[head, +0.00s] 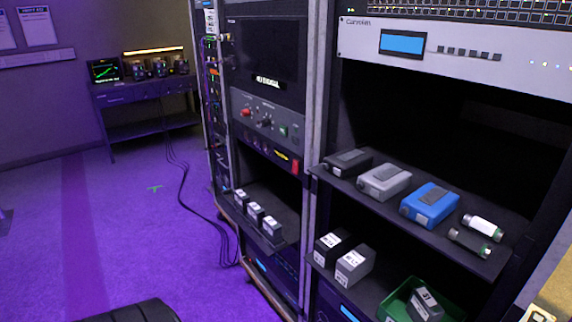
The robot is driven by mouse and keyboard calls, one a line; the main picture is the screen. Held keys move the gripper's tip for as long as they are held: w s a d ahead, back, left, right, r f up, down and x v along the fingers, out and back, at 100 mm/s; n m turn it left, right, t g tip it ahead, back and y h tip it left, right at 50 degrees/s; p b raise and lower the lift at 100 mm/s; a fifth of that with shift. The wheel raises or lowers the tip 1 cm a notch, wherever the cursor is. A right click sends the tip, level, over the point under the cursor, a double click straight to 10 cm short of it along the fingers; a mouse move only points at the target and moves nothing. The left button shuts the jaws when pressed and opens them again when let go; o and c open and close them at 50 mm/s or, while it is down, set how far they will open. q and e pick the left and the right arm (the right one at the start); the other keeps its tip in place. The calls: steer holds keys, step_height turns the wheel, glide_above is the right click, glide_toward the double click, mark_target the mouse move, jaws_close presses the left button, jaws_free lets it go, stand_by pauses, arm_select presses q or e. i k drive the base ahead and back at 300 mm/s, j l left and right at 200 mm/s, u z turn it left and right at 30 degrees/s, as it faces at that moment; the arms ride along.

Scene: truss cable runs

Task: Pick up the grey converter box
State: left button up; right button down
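The grey converter box (384,181) lies flat on the upper black shelf of the right rack, with a darker panel on its top. A similar black box (347,162) is to its left and a similar blue box (430,205) to its right, each a small gap away. Neither of my grippers shows in the head view, and nothing is holding the grey box.
Two cylindrical connectors, one white (483,227) and one black (469,242), lie right of the blue box. The shelf below holds dark grey boxes (354,264) and a green bin (395,303). The rack post (312,110) stands left. Purple floor (110,230) is mostly open.

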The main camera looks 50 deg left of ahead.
mark_target(273, 230)
steer(key=u, duration=1.7)
